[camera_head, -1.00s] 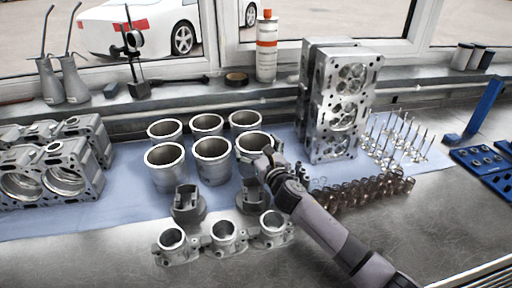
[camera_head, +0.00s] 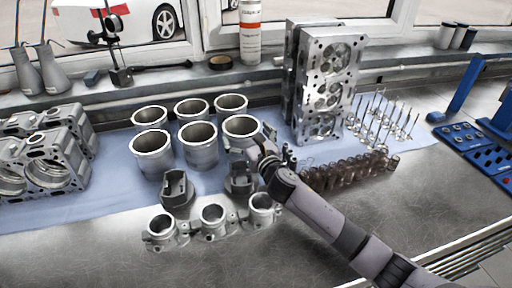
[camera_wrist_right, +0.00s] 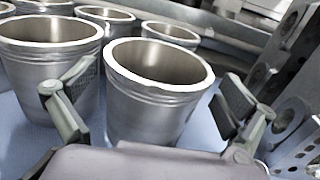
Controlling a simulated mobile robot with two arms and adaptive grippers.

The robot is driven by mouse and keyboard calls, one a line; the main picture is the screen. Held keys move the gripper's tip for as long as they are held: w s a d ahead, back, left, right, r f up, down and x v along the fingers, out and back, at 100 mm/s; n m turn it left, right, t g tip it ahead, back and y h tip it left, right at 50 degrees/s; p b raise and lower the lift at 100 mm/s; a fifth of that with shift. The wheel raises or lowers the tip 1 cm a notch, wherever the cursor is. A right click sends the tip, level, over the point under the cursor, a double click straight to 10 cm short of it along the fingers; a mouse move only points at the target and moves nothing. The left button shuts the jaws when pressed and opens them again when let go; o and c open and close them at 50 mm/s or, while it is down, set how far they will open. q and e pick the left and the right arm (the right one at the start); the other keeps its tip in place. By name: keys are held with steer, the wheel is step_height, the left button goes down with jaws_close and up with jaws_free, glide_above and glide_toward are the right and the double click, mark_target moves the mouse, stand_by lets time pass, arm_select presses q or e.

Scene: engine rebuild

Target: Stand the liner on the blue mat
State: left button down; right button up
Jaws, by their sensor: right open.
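Several silver cylinder liners stand upright on the blue mat (camera_head: 108,178) in two rows. The front right liner (camera_head: 241,129) is beside my right gripper (camera_head: 258,148), which partly hides its lower part in the head view. In the right wrist view this liner (camera_wrist_right: 150,108) stands upright with its open top up. My right gripper (camera_wrist_right: 155,112) is open, with one finger on each side of the liner; the right finger shows a gap to the wall, and whether the left one touches I cannot tell. My left gripper is not in view.
Grey pistons (camera_head: 177,189) and a row of small ringed castings (camera_head: 213,220) stand in front of the liners. A tall cylinder head (camera_head: 328,85), valves (camera_head: 385,118) and coppery springs (camera_head: 350,172) are to the right. Engine blocks (camera_head: 45,160) are at the left.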

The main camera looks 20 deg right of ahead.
steer(key=s, duration=0.3)
steer(key=s+d, duration=0.1)
steer(key=s, duration=0.5)
steer(key=shift+s+d+b, duration=0.2)
steer(key=shift+d+b, duration=0.1)
steer(key=shift+d, duration=0.05)
